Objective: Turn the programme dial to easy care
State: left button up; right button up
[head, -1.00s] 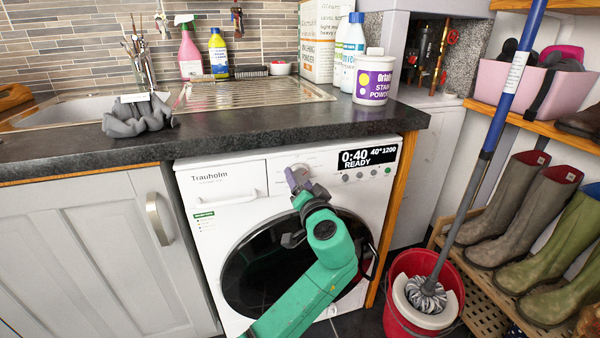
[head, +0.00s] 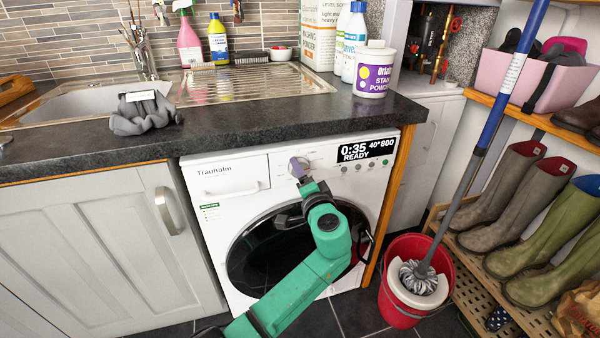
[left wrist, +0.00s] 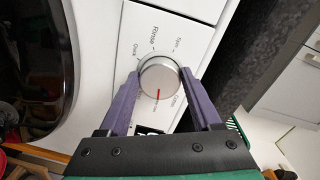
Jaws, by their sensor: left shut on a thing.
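The white washing machine (head: 225,195) stands under the worktop. Its display (head: 366,149) reads 0:35, 40°800 and READY. My left gripper (head: 298,170) is at the programme dial on the machine's top panel and mostly covers it there. In the left wrist view, the round silver dial (left wrist: 160,79) sits between the two purple fingers of my left gripper (left wrist: 160,84), which is shut on it. The dial's red mark points down in that picture. Quick, Rinse, Spin and Cotton show around it; the word by the mark is too small to read. My right gripper is out of view.
The dark round door (head: 265,250) lies below the dial, behind my arm. A red mop bucket (head: 405,315) stands on the floor to the right, by the boot rack (head: 470,290). The worktop (head: 240,125) overhangs the panel.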

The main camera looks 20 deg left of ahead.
pick_arm(q)
jog(key=shift+d+f, duration=0.1)
jog(key=o, duration=1.4)
jog(key=shift+s, duration=0.1)
jog(key=v, duration=1.4)
jog(key=shift+s+d, duration=0.1)
jog(key=shift+s, duration=0.05)
